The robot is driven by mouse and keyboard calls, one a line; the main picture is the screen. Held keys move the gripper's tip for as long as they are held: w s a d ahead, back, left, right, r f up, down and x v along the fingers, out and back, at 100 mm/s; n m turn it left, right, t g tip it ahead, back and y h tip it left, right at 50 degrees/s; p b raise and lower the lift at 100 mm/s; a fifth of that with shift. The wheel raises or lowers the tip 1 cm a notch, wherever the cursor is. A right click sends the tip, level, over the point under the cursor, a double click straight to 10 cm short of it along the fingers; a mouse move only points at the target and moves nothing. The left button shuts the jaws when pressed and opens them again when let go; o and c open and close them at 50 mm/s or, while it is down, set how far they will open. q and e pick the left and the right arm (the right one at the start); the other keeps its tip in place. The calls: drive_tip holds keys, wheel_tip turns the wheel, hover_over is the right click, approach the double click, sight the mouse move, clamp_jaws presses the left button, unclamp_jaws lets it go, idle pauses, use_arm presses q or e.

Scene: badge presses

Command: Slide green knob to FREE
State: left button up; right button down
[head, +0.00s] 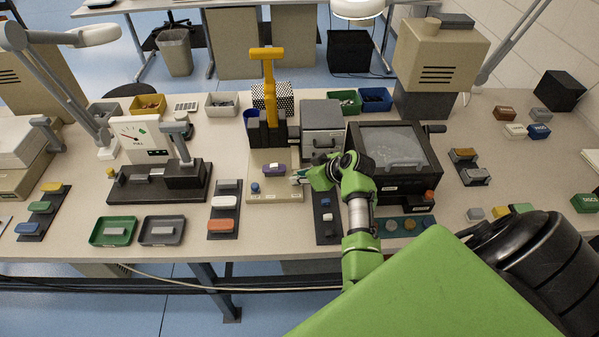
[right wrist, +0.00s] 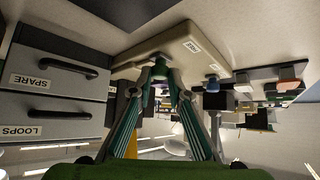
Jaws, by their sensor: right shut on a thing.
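The beige press base (head: 262,196) stands mid-table, with a yellow lever (head: 267,65) upright above it. My right gripper (head: 297,178) reaches the base's right side from the right. In the right wrist view its fingers (right wrist: 160,72) close together at the base's edge. The green knob is mostly hidden between them. A small label (right wrist: 192,47) shows on the base, its word too small to read surely. My left gripper is not in view.
Right of the press stand a grey drawer unit (head: 320,125) and a dark machine with a screen (head: 395,150). A dark strip with small blocks (head: 327,225) lies in front. Left are a gauge press (head: 150,140) and green and grey trays (head: 112,240).

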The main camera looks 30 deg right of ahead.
drive_tip(key=shift+s+a+f, duration=0.1)
drive_tip(key=shift+a+f, duration=0.1)
drive_tip(key=shift+f, duration=0.05)
drive_tip(key=c, duration=1.9)
unclamp_jaws()
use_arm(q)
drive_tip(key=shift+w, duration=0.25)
use_arm(e)
drive_tip(key=shift+r, duration=0.1)
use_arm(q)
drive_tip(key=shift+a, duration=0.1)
use_arm(e)
drive_tip(key=shift+s+d+r, duration=0.15)
drive_tip(key=shift+r, duration=0.1)
drive_tip(key=v, duration=1.1)
drive_tip(key=shift+s+r, duration=0.1)
